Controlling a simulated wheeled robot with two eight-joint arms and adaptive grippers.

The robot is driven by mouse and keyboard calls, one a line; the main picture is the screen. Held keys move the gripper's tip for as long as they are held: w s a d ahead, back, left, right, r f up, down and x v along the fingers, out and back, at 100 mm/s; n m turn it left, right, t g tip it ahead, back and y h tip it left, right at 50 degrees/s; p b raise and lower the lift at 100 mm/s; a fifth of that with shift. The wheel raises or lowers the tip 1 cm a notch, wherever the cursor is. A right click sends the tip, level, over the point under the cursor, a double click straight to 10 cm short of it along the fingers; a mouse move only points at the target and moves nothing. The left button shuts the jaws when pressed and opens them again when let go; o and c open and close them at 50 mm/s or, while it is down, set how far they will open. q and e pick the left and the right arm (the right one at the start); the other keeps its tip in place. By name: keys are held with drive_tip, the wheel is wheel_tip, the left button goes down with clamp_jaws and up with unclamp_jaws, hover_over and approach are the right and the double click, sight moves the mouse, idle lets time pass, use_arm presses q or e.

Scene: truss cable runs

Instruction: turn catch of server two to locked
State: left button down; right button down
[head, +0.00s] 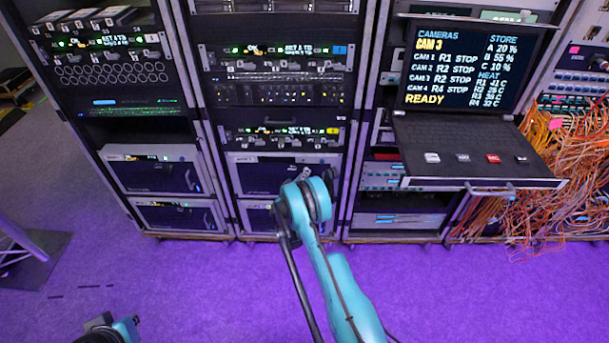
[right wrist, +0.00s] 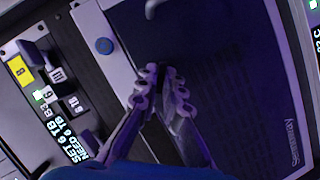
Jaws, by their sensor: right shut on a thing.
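A dark-fronted server (head: 255,180) with a pale frame sits low in the middle rack; I take it for server two, though I cannot read a number on it. My right gripper (head: 304,173) is at the right part of its front, largely hidden behind my own teal arm. In the right wrist view my right gripper (right wrist: 160,82) is shut at the dark server front (right wrist: 225,65). A small dark thing, likely the catch, is between its fingertips and mostly hidden, so its turn cannot be read.
A unit with a yellow tag (head: 333,131) and a lit display sits just above the server. On the right, a pulled-out keyboard shelf (head: 470,145) with a screen (head: 463,68) sticks out. Orange cables (head: 540,195) hang at far right.

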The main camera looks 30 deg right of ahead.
drive_tip(key=m+y, duration=0.1)
drive_tip(key=m, duration=0.1)
drive_tip(key=m+t+y, duration=0.1)
drive_tip(key=m+y, duration=0.2)
drive_tip(key=m, duration=0.2)
drive_tip(key=shift+s+d+r+t, duration=0.15)
drive_tip(key=shift+d+t, duration=0.1)
drive_tip(key=shift+t, duration=0.15)
drive_tip(key=shift+y, duration=0.3)
idle(0.4)
drive_tip(key=c, duration=1.7)
unclamp_jaws()
drive_tip(key=shift+r, duration=0.1)
wheel_tip(320, 180, up, 10)
drive_tip(key=shift+f, duration=0.1)
